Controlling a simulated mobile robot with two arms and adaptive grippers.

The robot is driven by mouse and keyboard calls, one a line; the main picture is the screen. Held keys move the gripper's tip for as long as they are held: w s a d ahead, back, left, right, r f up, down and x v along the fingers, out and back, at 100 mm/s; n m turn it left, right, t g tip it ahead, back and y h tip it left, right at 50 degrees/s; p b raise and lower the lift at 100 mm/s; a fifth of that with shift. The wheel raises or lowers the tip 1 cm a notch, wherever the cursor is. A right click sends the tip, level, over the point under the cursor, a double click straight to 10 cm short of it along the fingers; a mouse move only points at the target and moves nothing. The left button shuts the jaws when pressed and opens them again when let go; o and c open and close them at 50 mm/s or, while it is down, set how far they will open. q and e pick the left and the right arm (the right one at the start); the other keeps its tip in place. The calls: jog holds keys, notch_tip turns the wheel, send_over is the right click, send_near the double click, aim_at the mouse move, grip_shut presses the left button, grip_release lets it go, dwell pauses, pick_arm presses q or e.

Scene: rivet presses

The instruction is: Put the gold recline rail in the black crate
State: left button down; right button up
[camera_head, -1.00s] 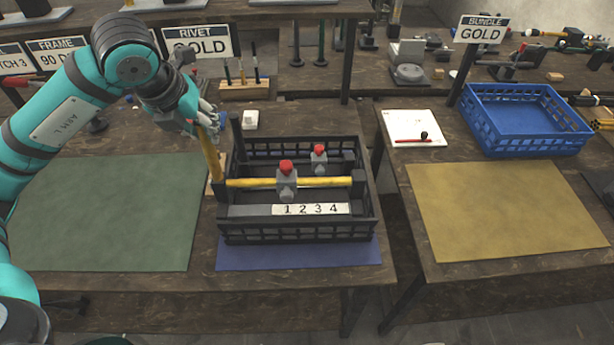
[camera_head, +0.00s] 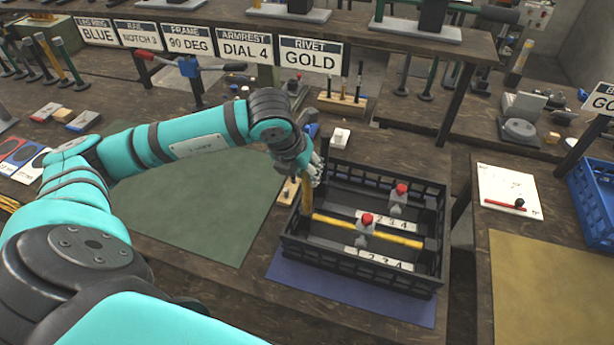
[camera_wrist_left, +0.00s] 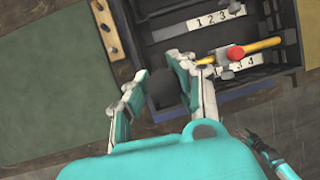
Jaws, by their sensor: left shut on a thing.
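My left gripper (camera_head: 312,175) is shut on an upright gold rail (camera_head: 307,197) at the left wall of the black crate (camera_head: 375,278). In the left wrist view, a dark rounded end (camera_wrist_left: 164,90) lies between the fingers (camera_wrist_left: 160,85). Another gold length (camera_head: 400,238) lies across the crate, with a red-knobbed grey clamp on it; I cannot tell whether it joins the upright one. A dark rail with a second red-knobbed clamp (camera_head: 398,198) is behind it. Slim teal and dark parts, apparently my right gripper (camera_wrist_left: 264,145), show at the wrist view's lower right; their opening is unclear.
The crate stands on a blue mat (camera_head: 345,295). A green mat (camera_head: 205,205) to the left is clear. A wooden block (camera_head: 289,191) and a small white block (camera_head: 340,137) are near the crate. A blue crate (camera_head: 592,205) stands at the right.

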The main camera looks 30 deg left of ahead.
pick_arm(q)
notch_tip(320, 180, down, 2)
jog(key=shift+f, duration=0.2)
jog(key=c, duration=1.1)
grip_release()
pick_arm(e)
jog(key=shift+w+r, duration=0.1)
jog(key=shift+r, duration=0.25)
pick_arm(q)
jog(key=shift+s+r, duration=0.1)
jog(key=shift+s+r, duration=0.1)
jog(key=shift+r, duration=0.25)
jog(key=b+v, duration=0.3)
jog(key=v, duration=0.8)
pick_arm(e)
jog(key=shift+d+f, duration=0.1)
jog(key=shift+f, duration=1.55)
